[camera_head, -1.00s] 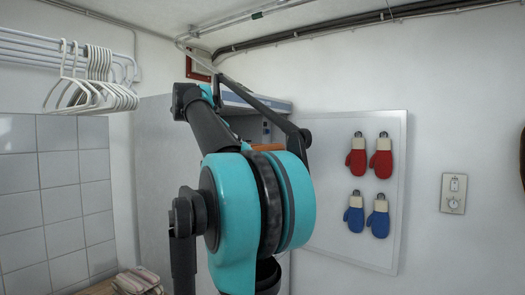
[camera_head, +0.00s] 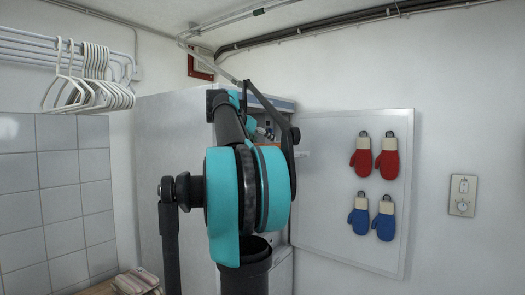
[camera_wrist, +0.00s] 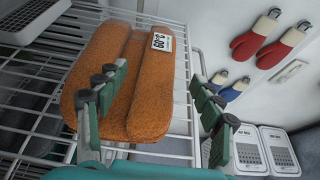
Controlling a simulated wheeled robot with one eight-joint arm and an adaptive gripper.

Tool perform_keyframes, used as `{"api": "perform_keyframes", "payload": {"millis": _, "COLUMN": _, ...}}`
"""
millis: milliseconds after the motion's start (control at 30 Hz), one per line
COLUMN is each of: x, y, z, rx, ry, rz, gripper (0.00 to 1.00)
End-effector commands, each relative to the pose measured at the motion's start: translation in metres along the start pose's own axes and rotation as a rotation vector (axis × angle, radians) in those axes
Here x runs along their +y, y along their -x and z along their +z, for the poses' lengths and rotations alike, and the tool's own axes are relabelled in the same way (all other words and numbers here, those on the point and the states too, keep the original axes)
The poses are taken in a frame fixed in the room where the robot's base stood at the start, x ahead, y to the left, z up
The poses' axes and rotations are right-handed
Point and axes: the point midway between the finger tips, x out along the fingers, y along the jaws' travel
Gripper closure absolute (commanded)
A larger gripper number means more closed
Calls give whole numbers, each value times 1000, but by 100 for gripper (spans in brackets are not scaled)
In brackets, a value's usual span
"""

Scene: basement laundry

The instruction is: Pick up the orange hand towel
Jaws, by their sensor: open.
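In the head view my arm blocks most of the shelf area, and I cannot make out the towel clearly.
Red mittens (camera_head: 387,163) and blue mittens (camera_head: 384,227) hang on a white board right of my arm. White containers (camera_wrist: 265,150) stand at the lower right in the wrist view. White hangers (camera_head: 95,80) hang from a rail at the upper left.

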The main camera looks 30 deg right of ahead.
Motion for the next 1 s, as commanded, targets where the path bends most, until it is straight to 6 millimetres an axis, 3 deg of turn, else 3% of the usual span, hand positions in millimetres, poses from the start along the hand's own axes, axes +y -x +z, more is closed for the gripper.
{"api": "perform_keyframes", "payload": {"millis": 333, "x": 0, "y": -22, "z": 0, "rx": 0, "ry": 0, "rz": -1, "gripper": 33}}
{"api": "perform_keyframes", "payload": {"millis": 633, "x": 0, "y": -62, "z": -1, "rx": 0, "ry": 0, "rz": -1, "gripper": 33}}
{"api": "perform_keyframes", "payload": {"millis": 867, "x": 0, "y": -65, "z": -2, "rx": 0, "ry": 0, "rz": 1, "gripper": 33}}
{"api": "perform_keyframes", "payload": {"millis": 1000, "x": 0, "y": -65, "z": -2, "rx": 0, "ry": 0, "rz": 1, "gripper": 48}}
